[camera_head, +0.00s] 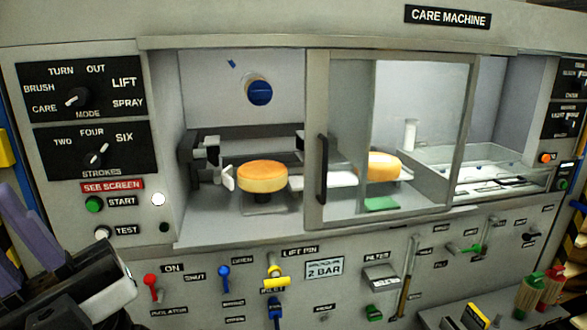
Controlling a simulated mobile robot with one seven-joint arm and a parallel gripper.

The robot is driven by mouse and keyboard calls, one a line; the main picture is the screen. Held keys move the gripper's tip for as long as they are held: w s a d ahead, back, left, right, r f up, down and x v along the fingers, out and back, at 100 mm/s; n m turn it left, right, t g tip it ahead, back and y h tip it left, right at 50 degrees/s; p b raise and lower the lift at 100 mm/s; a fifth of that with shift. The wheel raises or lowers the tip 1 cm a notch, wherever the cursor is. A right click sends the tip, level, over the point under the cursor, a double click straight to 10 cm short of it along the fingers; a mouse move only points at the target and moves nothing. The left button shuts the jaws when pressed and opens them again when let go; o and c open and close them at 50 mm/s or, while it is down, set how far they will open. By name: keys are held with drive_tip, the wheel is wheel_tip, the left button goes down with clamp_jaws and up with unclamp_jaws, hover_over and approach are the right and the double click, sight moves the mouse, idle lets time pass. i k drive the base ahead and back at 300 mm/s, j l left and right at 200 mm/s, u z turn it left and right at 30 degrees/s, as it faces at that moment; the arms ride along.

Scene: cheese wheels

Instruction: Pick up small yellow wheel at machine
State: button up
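A small yellow-orange cheese wheel (262,178) sits on a low grey support inside the open left bay of the care machine (230,43). A second yellow wheel (384,167) is further right, seen through the glass sliding door (338,140), and the door's frame stands near its left side. My gripper (100,290) appears at the lower left as dark and pale parts, cut off by the picture edge. It is outside the machine, apart from both wheels. Its fingertips cannot be made out clearly, and nothing is seen held in it.
The door has a dark vertical handle (322,168) just right of the open bay. A blue knob (260,92) is on the bay's back wall. Grey clamp-like parts (213,150) flank the first wheel. Levers and valves, such as a red one (151,282), stick out below the bay.

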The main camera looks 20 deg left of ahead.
sight(259, 177)
drive_tip(key=u, duration=1.95)
drive_tip(key=l+z, duration=0.35)
drive_tip(key=l, duration=0.65)
drive_tip(key=i+l, duration=0.2)
drive_tip(key=i, duration=0.35)
drive_tip(key=z, duration=0.05)
